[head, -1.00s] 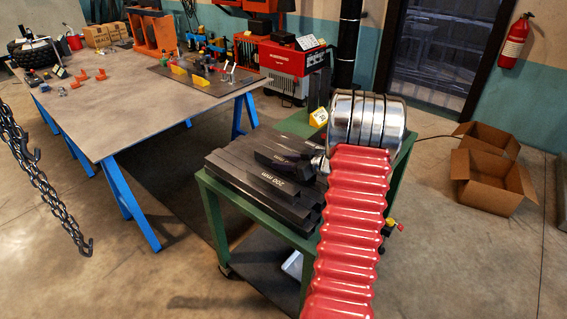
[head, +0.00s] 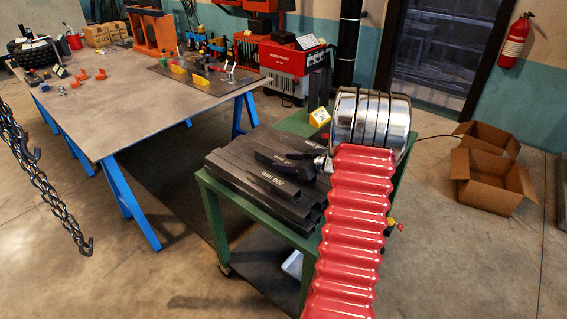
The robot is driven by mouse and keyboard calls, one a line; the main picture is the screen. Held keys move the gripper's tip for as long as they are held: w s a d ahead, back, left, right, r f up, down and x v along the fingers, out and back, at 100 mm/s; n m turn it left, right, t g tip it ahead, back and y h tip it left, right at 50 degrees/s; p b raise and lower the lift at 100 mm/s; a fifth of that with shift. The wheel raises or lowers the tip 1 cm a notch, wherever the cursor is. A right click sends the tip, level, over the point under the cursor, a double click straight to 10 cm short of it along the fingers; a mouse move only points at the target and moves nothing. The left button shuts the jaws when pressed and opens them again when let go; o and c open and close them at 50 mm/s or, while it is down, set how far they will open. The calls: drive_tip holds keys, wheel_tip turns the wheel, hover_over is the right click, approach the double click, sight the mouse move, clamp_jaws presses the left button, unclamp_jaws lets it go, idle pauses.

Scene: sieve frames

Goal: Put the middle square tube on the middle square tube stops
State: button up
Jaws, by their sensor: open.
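Several dark square tubes (head: 232,160) lie stacked on a green cart. A shorter tube marked "200 mm" (head: 281,187) lies on top at the front, and another labelled tube (head: 268,155) lies behind it. Which one is the middle tube, I cannot tell for sure. My gripper (head: 301,164) is open, its dark fingers low over the tubes at the right side of the stack. My arm hides part of the stack, and contact is unclear. Small orange pieces (head: 100,74) stand on the big table; whether they are tube stops, I cannot tell.
The big table (head: 130,110) has blue trestle legs and a largely bare near surface. A dark plate (head: 205,78) with clamps and yellow blocks lies at its right. The green cart (head: 213,188) stands close by. Chains (head: 40,185) hang at left; cardboard boxes (head: 490,180) are at right.

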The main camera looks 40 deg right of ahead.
drive_tip(key=v, duration=1)
drive_tip(key=shift+s+r, duration=0.1)
drive_tip(key=shift+s, duration=0.25)
drive_tip(key=w+a+r+n+g+y, duration=0.1)
drive_tip(key=a+r+g+y, duration=0.2)
drive_tip(key=a, duration=1.2)
drive_tip(key=w+a+r+g+y, duration=0.1)
drive_tip(key=w+a+r+g, duration=0.2)
drive_tip(key=a, duration=1.2)
drive_tip(key=s+a+r+m+g+h, duration=0.1)
drive_tip(key=s+a+r+h, duration=0.1)
drive_tip(key=s+a, duration=0.6)
drive_tip(key=s+a+r+m+h, duration=0.1)
drive_tip(key=s+a+r+h, duration=0.2)
drive_tip(key=s+a, duration=0.5)
drive_tip(key=shift+s+a+r+g, duration=0.15)
drive_tip(key=shift+s+r+g, duration=0.25)
drive_tip(key=shift+s, duration=0.1)
